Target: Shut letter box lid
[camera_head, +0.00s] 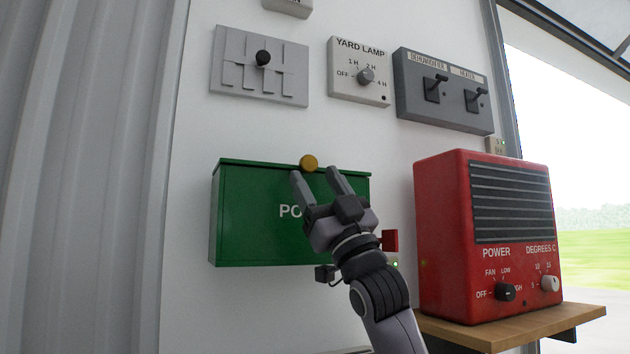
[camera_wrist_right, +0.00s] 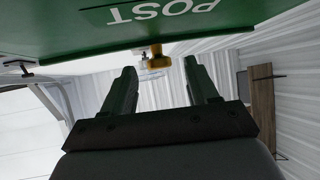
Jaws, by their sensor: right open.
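The green letter box (camera_head: 245,220) is on the white wall in the head view, its white lettering partly hidden by my right gripper. Its lid (camera_head: 250,165) shows as a thin dark green strip along the top, looking down or nearly so; I cannot tell whether it is flush. A round brass knob (camera_head: 309,162) is at the lid's front edge. My right gripper (camera_head: 315,173) is open in front of the box, its fingertips close below the knob. In the right wrist view the knob (camera_wrist_right: 156,61) appears between the fingertips, with no clear contact. My left gripper is not in view.
A red heater (camera_head: 440,230) stands on a wooden shelf (camera_head: 510,328) to the right. A small red switch (camera_head: 390,240) is beside my right wrist. A gear-pattern panel (camera_head: 258,65), yard lamp dial (camera_head: 365,76) and grey switch box (camera_head: 445,90) are above.

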